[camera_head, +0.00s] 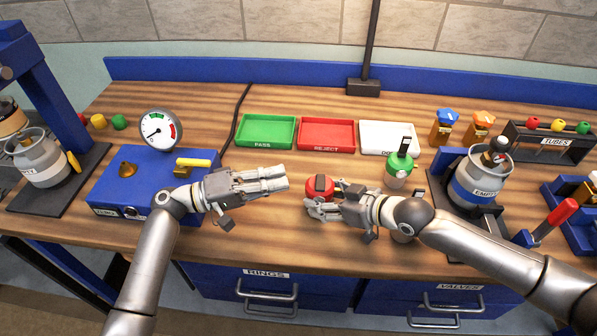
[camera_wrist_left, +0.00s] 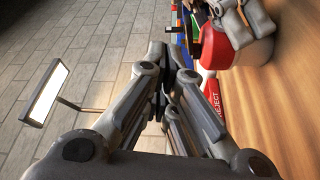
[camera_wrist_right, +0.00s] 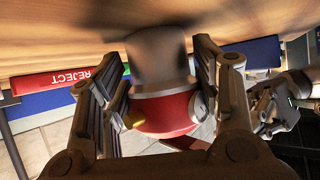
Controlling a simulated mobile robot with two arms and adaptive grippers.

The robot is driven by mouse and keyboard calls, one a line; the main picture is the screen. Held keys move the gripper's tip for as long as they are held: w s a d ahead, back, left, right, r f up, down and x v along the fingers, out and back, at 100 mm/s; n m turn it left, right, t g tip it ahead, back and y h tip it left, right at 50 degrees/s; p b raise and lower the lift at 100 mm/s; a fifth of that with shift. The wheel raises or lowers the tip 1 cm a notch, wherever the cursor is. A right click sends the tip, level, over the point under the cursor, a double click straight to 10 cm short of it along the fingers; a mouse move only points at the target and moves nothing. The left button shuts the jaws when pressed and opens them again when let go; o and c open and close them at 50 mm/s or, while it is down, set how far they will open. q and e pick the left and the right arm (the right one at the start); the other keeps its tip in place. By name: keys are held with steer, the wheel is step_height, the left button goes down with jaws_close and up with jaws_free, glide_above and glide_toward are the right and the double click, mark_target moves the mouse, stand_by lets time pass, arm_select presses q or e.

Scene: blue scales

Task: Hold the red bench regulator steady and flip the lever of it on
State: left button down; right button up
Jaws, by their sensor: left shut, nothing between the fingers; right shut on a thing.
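The red bench regulator (camera_head: 326,183) stands on the wooden bench with a dark piece on top; I cannot tell the lever's position. My right gripper (camera_head: 322,205) is shut on it from the right, and in the right wrist view its fingers (camera_wrist_right: 165,100) lie on both sides of the regulator's red part (camera_wrist_right: 165,112). My left gripper (camera_head: 284,178) is shut and empty, just left of the regulator and apart from it. In the left wrist view its closed fingers (camera_wrist_left: 172,62) point past the red regulator body (camera_wrist_left: 222,48). The right fingers hide part of the regulator.
Behind are a green PASS tray (camera_head: 267,145), a red REJECT tray (camera_head: 326,147) and a white tray (camera_head: 390,138). A green regulator (camera_head: 398,170) stands close right. A blue gauge box (camera_head: 120,185) is left. Bare bench lies in front of the PASS tray.

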arm_select(q)
steer(key=v, duration=0.5)
arm_select(e)
steer(key=shift+s+f, duration=0.1)
steer(key=shift+f, duration=0.05)
steer(key=o, duration=0.9)
steer(key=v, duration=1.1)
steer(key=shift+s+d+r, duration=0.1)
steer(key=shift+d+r, duration=0.15)
arm_select(q)
steer(key=shift+s, duration=0.1)
arm_select(e)
steer(key=shift+s, duration=0.2)
